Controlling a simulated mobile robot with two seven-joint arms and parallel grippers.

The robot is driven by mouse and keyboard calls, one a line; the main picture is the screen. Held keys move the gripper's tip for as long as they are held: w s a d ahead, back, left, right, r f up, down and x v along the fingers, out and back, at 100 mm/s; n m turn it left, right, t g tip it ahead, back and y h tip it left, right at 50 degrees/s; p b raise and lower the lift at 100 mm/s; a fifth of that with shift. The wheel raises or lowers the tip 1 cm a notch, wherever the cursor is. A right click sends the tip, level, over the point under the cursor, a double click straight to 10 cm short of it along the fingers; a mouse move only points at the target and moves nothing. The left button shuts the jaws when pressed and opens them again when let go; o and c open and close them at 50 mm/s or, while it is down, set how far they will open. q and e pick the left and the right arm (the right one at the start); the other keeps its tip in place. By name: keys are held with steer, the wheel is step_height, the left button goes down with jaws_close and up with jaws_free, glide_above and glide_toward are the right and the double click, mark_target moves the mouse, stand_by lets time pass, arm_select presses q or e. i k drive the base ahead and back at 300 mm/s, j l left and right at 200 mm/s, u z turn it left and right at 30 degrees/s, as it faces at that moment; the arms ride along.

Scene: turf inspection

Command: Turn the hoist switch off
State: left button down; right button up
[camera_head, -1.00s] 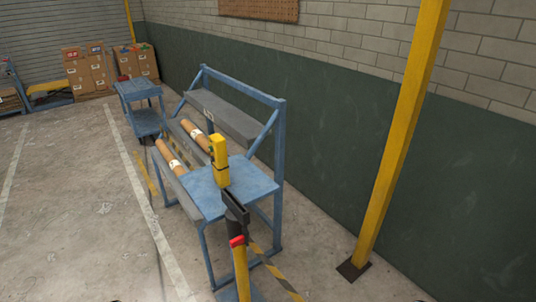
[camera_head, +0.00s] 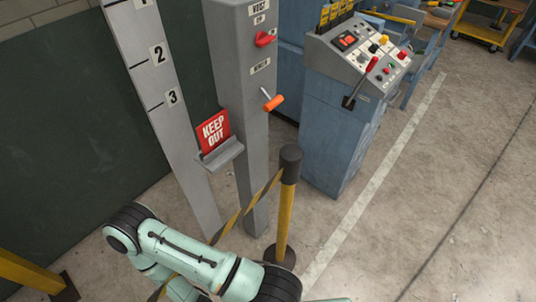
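A grey post (camera_head: 235,60) stands left of the middle in the head view. A red rotary switch (camera_head: 265,39) sits on its right-hand face, with small labels above and below it. The top label (camera_head: 258,7) seems to read "HOIST", but the print is too small to be sure. The exact setting of the red knob is hard to tell. An orange-handled lever (camera_head: 272,102) sticks out lower on the same post. Neither gripper shows. One of my pale green arms shows at the bottom, well below the switch.
A red "KEEP OUT" sign (camera_head: 213,131) sits in a holder beside the post. A yellow barrier post (camera_head: 284,220) with striped tape stands in front. A blue console (camera_head: 340,135) with buttons and levers stands to the right. Floor at right is open.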

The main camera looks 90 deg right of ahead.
mark_target(262, 39)
steer(key=z, duration=3)
steer(key=i+l+z, duration=0.1)
steer(key=i+l, duration=0.3)
